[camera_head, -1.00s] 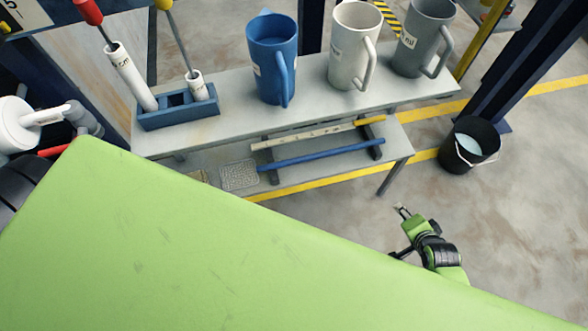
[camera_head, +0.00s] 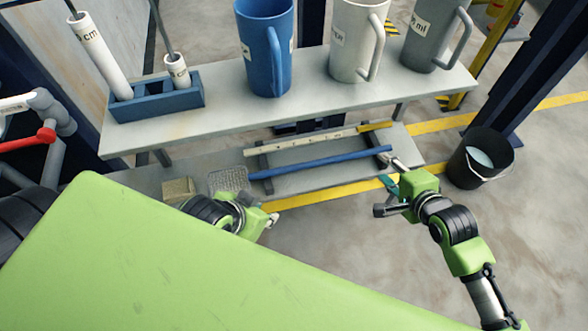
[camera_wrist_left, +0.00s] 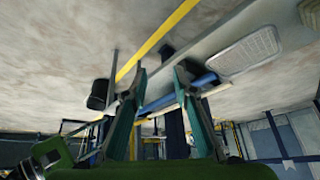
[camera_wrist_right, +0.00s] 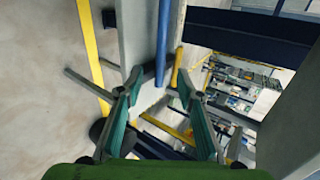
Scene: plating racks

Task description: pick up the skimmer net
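The skimmer net lies on the lower shelf, with a grey mesh head (camera_head: 228,180) at the left and a long blue handle (camera_head: 320,162) running right. My left gripper (camera_head: 272,219) is in front of the shelf, near the mesh end and partly hidden by my green body. In the left wrist view its fingers are open, and the mesh head (camera_wrist_left: 245,52) shows beyond and right of them. My right gripper (camera_head: 389,175) is near the handle's right end. In the right wrist view its fingers are open, with the blue handle (camera_wrist_right: 165,35) ahead between the tips.
A pale pole (camera_head: 300,143) with a yellow end lies behind the handle. The upper shelf (camera_head: 215,128) overhangs the lower one and holds a blue jug (camera_head: 262,50), pale and grey jugs and a blue holder (camera_head: 155,103). A black bucket (camera_head: 480,160) stands on the floor at the right.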

